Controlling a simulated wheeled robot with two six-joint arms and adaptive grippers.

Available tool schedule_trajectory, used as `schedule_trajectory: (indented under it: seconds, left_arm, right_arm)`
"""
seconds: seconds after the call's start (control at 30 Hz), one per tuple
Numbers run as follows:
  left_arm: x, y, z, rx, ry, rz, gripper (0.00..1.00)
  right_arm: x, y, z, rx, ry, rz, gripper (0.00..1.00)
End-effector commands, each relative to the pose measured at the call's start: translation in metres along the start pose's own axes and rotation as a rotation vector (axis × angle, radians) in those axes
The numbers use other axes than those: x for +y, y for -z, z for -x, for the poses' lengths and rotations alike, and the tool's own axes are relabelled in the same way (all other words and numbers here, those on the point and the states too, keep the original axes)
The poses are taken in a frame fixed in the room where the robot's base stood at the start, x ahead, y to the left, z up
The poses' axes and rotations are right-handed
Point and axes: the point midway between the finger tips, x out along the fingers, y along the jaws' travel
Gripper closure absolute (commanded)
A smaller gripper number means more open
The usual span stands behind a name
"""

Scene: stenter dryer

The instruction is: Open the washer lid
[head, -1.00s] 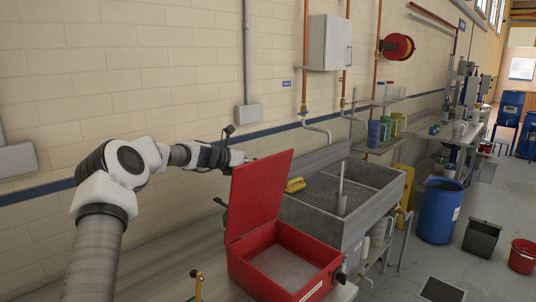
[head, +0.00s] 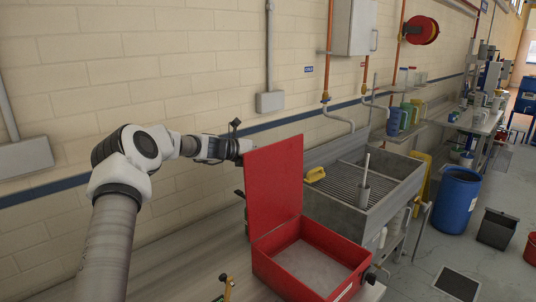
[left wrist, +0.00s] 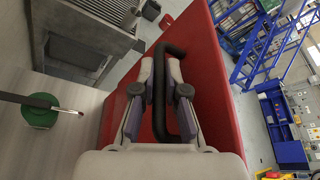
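The washer is a red open box (head: 340,284) with a grey inside, on the bench in the head view. Its red lid (head: 274,190) stands raised, leaning slightly back toward the left. My left gripper (head: 243,147) is at the lid's upper left edge, with its fingertips partly hidden behind the lid. In the left wrist view the red lid (left wrist: 205,90) fills the middle. A black bar handle (left wrist: 159,110) on it lies between the fingers of my left gripper (left wrist: 161,75), which are close together around it. My right gripper is not in view.
A grey sink (head: 385,204) with a grate and a yellow object (head: 315,174) stands right of the washer. A green round container (left wrist: 40,112) is on the bench in the left wrist view. The wall runs close behind the lid. A blue barrel (head: 456,200) stands on the floor.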

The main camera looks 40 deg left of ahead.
Motion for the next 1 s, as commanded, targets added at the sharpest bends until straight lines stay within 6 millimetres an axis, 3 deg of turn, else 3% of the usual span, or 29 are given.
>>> schedule_trajectory:
  seconds: [0.07,0.47,0.8,1.0]
  left_arm:
    - [0.000,0.000,0.000,0.000,0.000,0.000,0.77]
    - [-0.001,-0.001,0.009,-0.001,0.001,0.002,0.77]
    - [-0.002,-0.002,0.081,-0.006,0.006,0.003,0.77]
    - [-0.003,-0.001,0.109,-0.003,0.007,0.003,0.77]
  right_arm:
    - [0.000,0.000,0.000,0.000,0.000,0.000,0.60]
    - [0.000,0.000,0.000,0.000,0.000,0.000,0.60]
    - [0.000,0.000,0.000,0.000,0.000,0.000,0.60]
    - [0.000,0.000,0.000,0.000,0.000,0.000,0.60]
